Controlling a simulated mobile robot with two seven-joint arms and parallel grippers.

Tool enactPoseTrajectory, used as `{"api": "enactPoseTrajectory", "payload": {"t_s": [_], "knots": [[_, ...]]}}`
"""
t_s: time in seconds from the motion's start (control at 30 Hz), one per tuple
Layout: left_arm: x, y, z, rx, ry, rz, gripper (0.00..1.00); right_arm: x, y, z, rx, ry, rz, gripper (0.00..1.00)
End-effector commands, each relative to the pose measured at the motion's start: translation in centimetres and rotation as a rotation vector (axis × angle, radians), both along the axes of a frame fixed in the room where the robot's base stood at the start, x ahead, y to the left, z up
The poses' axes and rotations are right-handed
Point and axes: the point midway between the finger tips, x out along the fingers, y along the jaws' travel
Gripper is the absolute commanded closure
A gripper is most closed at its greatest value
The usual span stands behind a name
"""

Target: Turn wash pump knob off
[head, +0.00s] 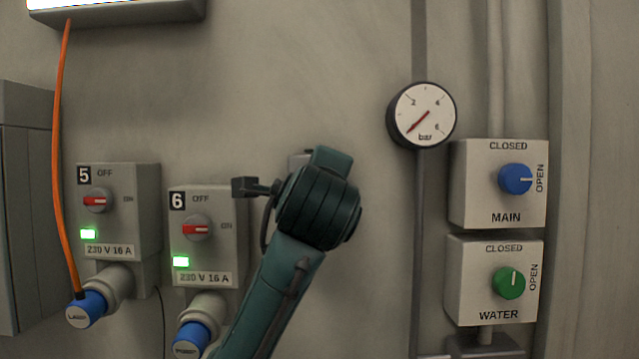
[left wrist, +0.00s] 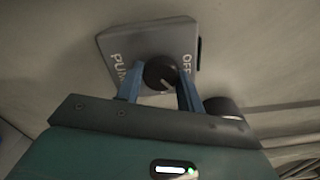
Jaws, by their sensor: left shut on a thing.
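The wash pump knob (left wrist: 160,72) is a round black knob with a pale pointer line. It sits on a grey box (left wrist: 118,48) lettered "PUM…" on one side and "OFF" on the other, in the left wrist view. My left gripper (left wrist: 158,83) has its two blue fingers on either side of the knob and is shut on it. I cannot tell for sure which mark the pointer faces. In the head view my left arm's wrist hides the knob and fingers; only a grey corner of the box (head: 299,160) shows. My right gripper is not in view.
Socket boxes 5 (head: 140,190) and 6 (head: 180,250) with red switches and green lights are left of my arm. A pressure gauge (head: 422,115), the blue MAIN knob (head: 515,179) and green WATER knob (head: 509,282) are to the right. An orange cable (head: 60,150) hangs at left.

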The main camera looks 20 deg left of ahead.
Motion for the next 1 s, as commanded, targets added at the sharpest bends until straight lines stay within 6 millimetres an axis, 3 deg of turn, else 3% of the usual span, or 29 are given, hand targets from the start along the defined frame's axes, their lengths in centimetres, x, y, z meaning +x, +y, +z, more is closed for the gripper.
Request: {"api": "enactPoseTrajectory", "payload": {"t_s": [0.6,1.0], "knots": [[0.02,-0.07,0.12,-0.562,-0.159,-0.001,0.85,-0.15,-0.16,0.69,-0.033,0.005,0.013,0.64],[0.01,-0.03,0.14,-0.830,-0.236,0.000,0.85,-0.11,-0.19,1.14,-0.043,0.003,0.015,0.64]]}}
